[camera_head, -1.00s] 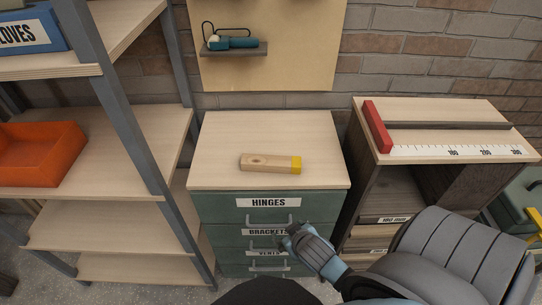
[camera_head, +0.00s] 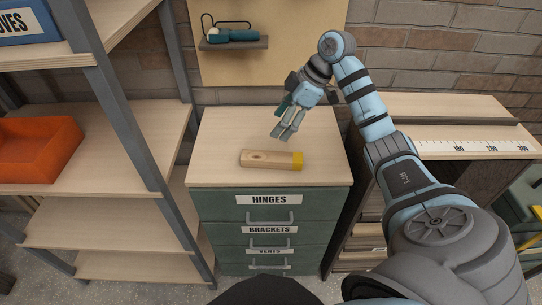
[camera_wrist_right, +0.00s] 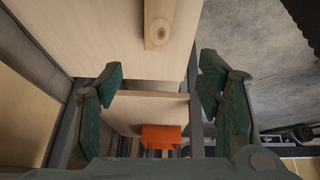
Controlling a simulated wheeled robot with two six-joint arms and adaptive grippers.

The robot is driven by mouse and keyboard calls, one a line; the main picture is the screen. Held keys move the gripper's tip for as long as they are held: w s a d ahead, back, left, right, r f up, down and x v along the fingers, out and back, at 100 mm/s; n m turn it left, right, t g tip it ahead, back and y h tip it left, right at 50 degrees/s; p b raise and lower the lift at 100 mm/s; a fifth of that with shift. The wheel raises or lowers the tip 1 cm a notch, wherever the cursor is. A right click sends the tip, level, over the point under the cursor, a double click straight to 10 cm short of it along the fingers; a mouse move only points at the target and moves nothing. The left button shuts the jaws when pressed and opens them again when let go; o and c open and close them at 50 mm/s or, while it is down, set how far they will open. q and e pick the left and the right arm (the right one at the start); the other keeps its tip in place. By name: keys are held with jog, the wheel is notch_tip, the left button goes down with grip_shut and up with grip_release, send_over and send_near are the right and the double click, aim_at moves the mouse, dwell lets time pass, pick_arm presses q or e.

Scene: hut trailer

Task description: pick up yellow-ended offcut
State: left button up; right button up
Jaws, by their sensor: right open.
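The yellow-ended offcut (camera_head: 265,160) is a short block of pale wood with a dark oval mark and a yellow right end. It lies flat on the light wooden top of the drawer cabinet (camera_head: 215,135). My right gripper (camera_head: 287,132) is above and behind the offcut, pointing down, open and empty. In the right wrist view the offcut (camera_wrist_right: 158,30) shows at the top, beyond the open fingers (camera_wrist_right: 160,85); its yellow end is not visible there. My left gripper is not in view.
A grey-framed shelf with an orange bin (camera_head: 40,150) stands left. A second bench with a white ruler (camera_head: 475,147) is at right, partly behind my right arm. The cabinet top around the offcut is clear.

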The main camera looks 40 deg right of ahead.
aim_at(269, 156)
jog(key=shift+m+g+h, duration=0.4)
jog(key=shift+m, duration=0.1)
jog(key=x, duration=0.4)
jog(key=d+b+x, duration=0.1)
jog(key=x, duration=0.4)
jog(key=s+d+x, duration=0.1)
jog(key=x, duration=0.3)
jog(key=shift+w+f+b, duration=0.1)
jog(key=shift+f+b, duration=0.2)
jog(key=shift+f, duration=0.25)
jog(key=c, duration=1.3)
